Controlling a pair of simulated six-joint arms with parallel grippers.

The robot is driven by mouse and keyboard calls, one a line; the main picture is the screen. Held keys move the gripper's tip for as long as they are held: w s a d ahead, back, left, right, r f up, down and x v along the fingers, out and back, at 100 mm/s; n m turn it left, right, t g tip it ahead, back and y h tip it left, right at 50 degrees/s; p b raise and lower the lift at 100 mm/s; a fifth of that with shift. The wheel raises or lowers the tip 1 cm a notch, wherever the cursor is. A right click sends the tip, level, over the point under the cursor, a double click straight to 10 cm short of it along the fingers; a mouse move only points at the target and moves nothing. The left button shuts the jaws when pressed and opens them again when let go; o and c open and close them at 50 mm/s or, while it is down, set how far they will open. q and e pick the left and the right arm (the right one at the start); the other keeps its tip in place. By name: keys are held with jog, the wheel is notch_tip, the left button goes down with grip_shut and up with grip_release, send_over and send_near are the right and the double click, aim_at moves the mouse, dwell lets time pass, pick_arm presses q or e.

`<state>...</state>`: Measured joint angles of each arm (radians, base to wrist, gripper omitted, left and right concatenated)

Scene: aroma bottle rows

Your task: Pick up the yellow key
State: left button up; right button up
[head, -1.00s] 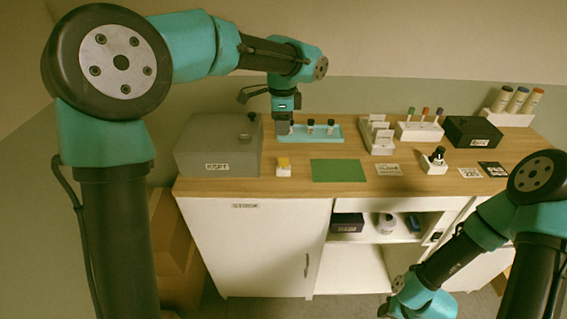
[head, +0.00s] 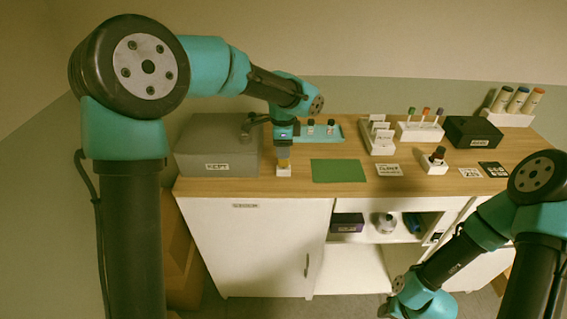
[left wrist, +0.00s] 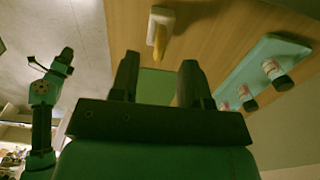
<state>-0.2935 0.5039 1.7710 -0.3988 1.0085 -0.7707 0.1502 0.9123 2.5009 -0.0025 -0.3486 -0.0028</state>
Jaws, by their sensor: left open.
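The yellow key (left wrist: 160,40) stands in a small white holder (head: 284,171) at the front left of the wooden counter. In the head view my left gripper (head: 284,150) is just above and behind the holder and hides most of the key. In the left wrist view the fingers of my left gripper (left wrist: 158,82) are apart with nothing between them, and the key is beyond the fingertips. My right arm hangs low in front of the cabinet at the lower right of the head view; its jaws do not show clearly.
A grey box (head: 215,150) stands left of the key. A teal tray (head: 337,135) with small bottles lies behind it. A green mat (head: 338,171) lies to its right. White racks (head: 420,133) and a black box (head: 473,133) stand farther right.

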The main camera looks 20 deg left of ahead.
aim_at(284, 165)
pick_arm(q)
notch_tip(284, 165, down, 4)
jog(key=shift+d+f, duration=0.1)
jog(key=shift+f, duration=0.15)
dwell(0.4)
grip_shut()
